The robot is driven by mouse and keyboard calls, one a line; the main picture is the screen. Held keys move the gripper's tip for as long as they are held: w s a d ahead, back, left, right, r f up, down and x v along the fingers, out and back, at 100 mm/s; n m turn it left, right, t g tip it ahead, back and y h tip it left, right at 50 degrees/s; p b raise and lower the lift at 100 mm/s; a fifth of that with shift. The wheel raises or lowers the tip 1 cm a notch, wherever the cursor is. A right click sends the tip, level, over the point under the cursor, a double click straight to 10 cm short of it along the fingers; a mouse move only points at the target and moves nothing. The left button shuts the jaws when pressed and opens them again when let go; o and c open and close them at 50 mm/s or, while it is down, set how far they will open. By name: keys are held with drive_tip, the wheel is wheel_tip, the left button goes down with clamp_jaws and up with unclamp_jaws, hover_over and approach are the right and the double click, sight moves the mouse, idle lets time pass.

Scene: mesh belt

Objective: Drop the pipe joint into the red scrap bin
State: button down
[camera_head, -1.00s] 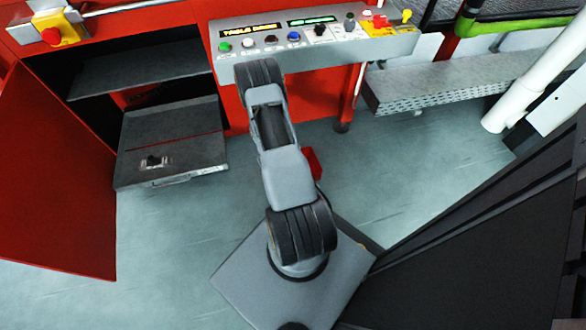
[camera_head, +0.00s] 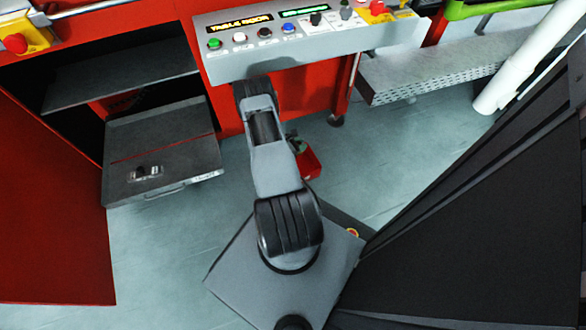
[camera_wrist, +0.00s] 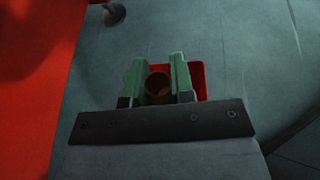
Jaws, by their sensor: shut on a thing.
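My gripper (camera_wrist: 159,78) has two green fingers, shut on the pipe joint (camera_wrist: 158,90), a short brownish piece with a round open end, in the wrist view. The red scrap bin (camera_wrist: 199,80) shows below and behind the fingers, partly hidden by them. Gripper and joint line up over the bin in that view; the height between them is hard to tell. In the head view the bin (camera_head: 310,166) is on the floor right of my arm, with a small dark green fingertip part (camera_head: 297,143) at its upper left edge; the joint cannot be made out there.
A control panel (camera_head: 310,40) with coloured buttons stands behind my arm. An open red cabinet door (camera_head: 50,200) and a grey drawer (camera_head: 165,165) are at left. A perforated metal ledge (camera_head: 430,80) is at right. Floor around the bin is clear.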

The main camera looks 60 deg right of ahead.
drive_tip(key=shift+f+b, duration=2.15)
drive_tip(key=shift+f, duration=0.8)
drive_tip(key=c, duration=0.9)
unclamp_jaws()
drive_tip(key=p+v, duration=0.5)
drive_tip(key=v, duration=0.8)
drive_tip(key=shift+w+a, duration=0.15)
drive_tip(key=shift+a, duration=0.2)
